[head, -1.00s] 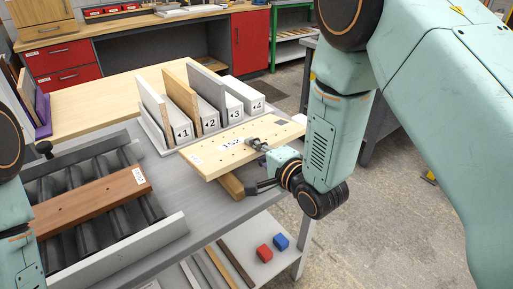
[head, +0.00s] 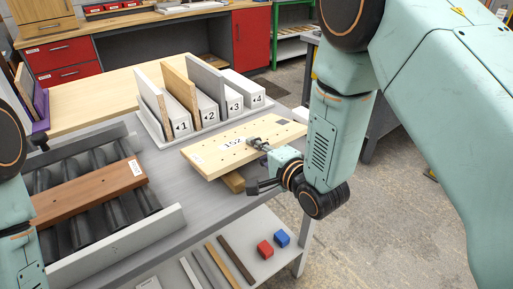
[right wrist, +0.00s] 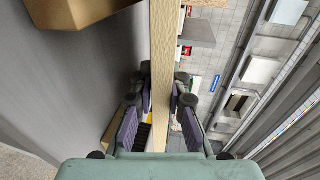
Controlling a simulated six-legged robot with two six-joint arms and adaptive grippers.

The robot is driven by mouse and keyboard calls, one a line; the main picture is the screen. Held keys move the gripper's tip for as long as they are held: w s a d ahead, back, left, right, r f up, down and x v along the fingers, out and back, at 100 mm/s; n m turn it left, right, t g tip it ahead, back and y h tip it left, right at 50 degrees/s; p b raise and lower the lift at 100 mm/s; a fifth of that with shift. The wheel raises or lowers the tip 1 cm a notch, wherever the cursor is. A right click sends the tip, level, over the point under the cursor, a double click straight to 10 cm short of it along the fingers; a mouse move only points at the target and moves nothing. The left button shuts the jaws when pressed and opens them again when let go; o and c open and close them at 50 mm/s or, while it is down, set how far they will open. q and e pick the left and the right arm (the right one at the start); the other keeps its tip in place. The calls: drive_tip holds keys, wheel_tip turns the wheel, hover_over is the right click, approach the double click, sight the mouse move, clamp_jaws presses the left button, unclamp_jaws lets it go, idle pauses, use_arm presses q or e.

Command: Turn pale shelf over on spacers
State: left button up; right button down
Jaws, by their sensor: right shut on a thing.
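The pale shelf (head: 205,158), a light wooden board with small holes and a 152 label, is flat or nearly flat above the grey table (head: 185,188), in front of the numbered rack. In the right wrist view the shelf (right wrist: 163,60) runs edge-on between the two fingers (right wrist: 160,100). A wooden spacer (head: 233,183) shows under the shelf's near edge. Whether the shelf touches it I cannot tell. A wooden block (right wrist: 75,10) also shows in the right wrist view. My left gripper is out of view; only arm parts show.
The rack (head: 160,137) holds upright boards between blocks numbered 1 to 4. A reddish-brown board (head: 90,195) lies on the roller bed (head: 115,245) at left. Red (head: 265,249) and blue (head: 282,239) blocks lie on the lower shelf. A wooden table (head: 100,95) stands behind.

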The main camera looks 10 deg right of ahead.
drive_tip(key=shift+a, duration=0.15)
drive_tip(key=shift+f+b, duration=0.15)
drive_tip(key=shift+b, duration=0.3)
drive_tip(key=shift+f+t+b, duration=0.2)
drive_tip(key=shift+t+b, duration=0.1)
drive_tip(key=shift+b, duration=0.2)
drive_tip(key=shift+s+f+b, duration=0.1)
drive_tip(key=shift+f+b, duration=0.05)
drive_tip(key=shift+b, duration=0.15)
drive_tip(key=shift+s+f+t+y+b, duration=0.1)
drive_tip(key=shift+f+t+y+b, duration=0.5)
drive_tip(key=shift+b, duration=1)
drive_tip(key=shift+f, duration=0.1)
idle(0.3)
drive_tip(key=c, duration=1.3)
unclamp_jaws()
drive_tip(key=shift+o, duration=0.2)
